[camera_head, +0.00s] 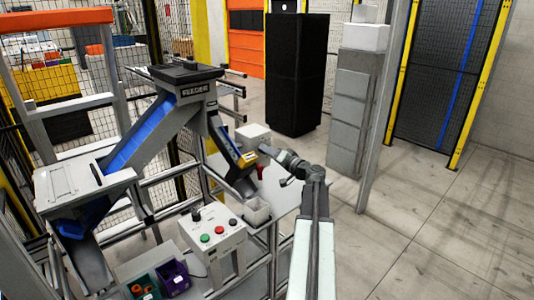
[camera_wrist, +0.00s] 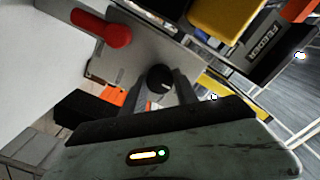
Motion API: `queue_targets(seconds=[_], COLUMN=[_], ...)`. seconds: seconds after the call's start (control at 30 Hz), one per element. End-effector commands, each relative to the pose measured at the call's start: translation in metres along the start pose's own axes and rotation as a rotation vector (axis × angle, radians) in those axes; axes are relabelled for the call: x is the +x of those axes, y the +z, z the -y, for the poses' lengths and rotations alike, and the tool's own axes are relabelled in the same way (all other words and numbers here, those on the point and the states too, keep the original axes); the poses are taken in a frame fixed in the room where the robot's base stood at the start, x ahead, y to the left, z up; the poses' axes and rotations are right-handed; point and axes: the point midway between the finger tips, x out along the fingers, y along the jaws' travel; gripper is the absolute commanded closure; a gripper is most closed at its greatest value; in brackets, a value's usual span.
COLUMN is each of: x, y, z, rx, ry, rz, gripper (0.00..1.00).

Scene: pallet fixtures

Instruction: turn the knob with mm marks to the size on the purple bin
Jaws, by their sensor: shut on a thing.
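A black round knob (camera_wrist: 160,78) with a short pale pointer line sits on a grey plate (camera_wrist: 128,62) in the wrist view. My gripper (camera_wrist: 162,84) has one finger on each side of the knob and is shut on it. In the head view my gripper (camera_head: 264,151) is at the lower end of the chute, and the knob there is hidden. Any mm marks around the knob are too small to read. The purple bin (camera_head: 175,280) stands at the lower left in the head view, beside the control box. Its size label cannot be read.
A red handle (camera_wrist: 102,30) sticks out near the knob. A yellow part (camera_wrist: 225,16) and the black feeder sign (camera_wrist: 264,50) are close by. A control box (camera_head: 212,238) with red and green buttons and an orange-filled bin (camera_head: 143,288) stand left. The floor at right is clear.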

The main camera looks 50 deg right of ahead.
Motion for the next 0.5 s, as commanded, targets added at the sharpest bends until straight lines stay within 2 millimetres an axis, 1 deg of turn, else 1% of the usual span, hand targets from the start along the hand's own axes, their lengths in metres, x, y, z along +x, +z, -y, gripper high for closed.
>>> queue_targets(seconds=[0.2, 0.5], x=[0.0013, 0.0011], y=[-0.0010, -0.0010], z=[0.0010, 0.0008], rx=[-0.047, -0.059], ry=[-0.003, -0.002], rz=[-0.003, -0.003], gripper=[1.00, 1.00])
